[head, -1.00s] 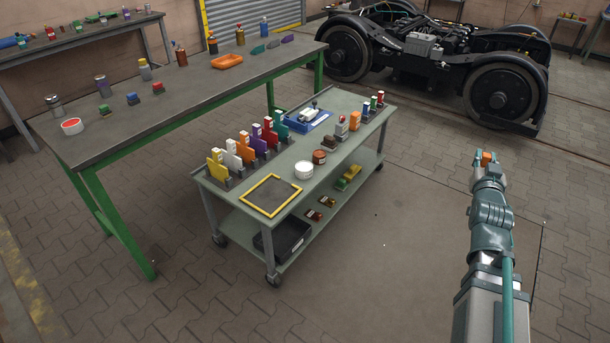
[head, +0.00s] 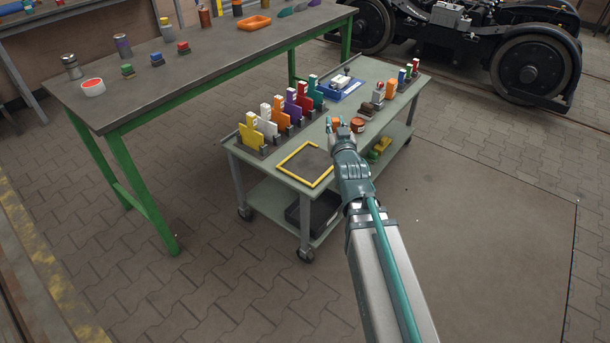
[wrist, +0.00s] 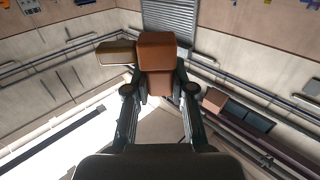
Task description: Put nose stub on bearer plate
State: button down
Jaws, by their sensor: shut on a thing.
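My gripper (head: 333,124) is shut on an orange-brown block, which I take to be the nose stub (wrist: 155,50). The block stands out beyond the fingertips in the wrist view, with a tan piece to its left and a grey piece to its right. In the head view my gripper appears over the trolley's middle; its height above the top is unclear. A dark square plate with a yellow edge (head: 279,168) lies flat on the near left of the trolley top, left of and below my gripper in the picture. I cannot tell whether this is the bearer plate.
The trolley (head: 262,166) carries a row of coloured upright cards (head: 275,115) at its back edge. A blue tray (head: 343,90) and small blocks stand farther back. A green-legged workbench (head: 200,70) is behind.

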notch_tip(320, 180, down, 20)
jog(key=a+b, duration=0.2)
jog(key=b, duration=0.9)
jog(key=shift+y, duration=0.3)
jog(key=w+f, duration=0.2)
jog(key=w, duration=0.1)
jog(key=w+f, duration=0.2)
jog(key=w, duration=0.1)
jog(key=w+f+b, duration=0.1)
jog(key=w, duration=0.2)
jog(key=shift+w+a+f, duration=0.3)
jog(key=shift+w+f, duration=0.1)
jog(key=w+f, duration=0.2)
jog(key=w, duration=0.1)
jog(key=shift+w+a+f+b, duration=0.15)
jog(key=shift+f+b, duration=0.1)
jog(key=shift+b, duration=0.15)
jog(key=shift+f, duration=0.2)
jog(key=c, duration=1)
grip_release()
jog(key=shift+r, duration=0.1)
